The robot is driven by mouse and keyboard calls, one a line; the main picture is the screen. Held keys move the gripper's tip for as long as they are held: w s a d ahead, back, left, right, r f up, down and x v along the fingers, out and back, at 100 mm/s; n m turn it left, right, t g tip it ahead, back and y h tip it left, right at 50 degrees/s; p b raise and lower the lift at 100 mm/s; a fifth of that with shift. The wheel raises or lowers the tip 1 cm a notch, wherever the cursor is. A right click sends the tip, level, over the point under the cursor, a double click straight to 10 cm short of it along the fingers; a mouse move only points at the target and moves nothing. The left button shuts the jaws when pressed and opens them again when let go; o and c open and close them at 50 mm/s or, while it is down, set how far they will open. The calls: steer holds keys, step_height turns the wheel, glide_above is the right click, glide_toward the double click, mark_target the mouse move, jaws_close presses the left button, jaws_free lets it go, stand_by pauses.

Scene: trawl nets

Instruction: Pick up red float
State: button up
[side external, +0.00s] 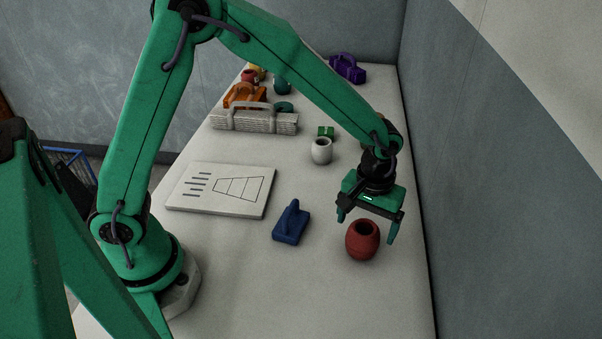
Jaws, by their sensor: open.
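The red float (362,243) is a rounded barrel shape with a dark hole in its top. It stands upright on the pale table (340,300), near the right side. My gripper (366,227) points down over the float with its two green fingers spread apart. One finger is to the upper left of the float and the other is to its right. The jaws are open with nothing held. From this view I cannot tell how far above or behind the float the fingertips are.
A blue handled block (291,223) lies left of the float. A white board with a drawing (221,190) lies further left. A white float (321,151), a small green piece (326,132), a grey handled bundle (254,121), an orange item (245,95) and a purple item (347,68) stand further back. A wall (480,180) borders the right edge.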

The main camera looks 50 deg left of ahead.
steer(key=shift+s+f, duration=0.15)
steer(key=shift+f, duration=2.45)
steer(key=c, duration=1.1)
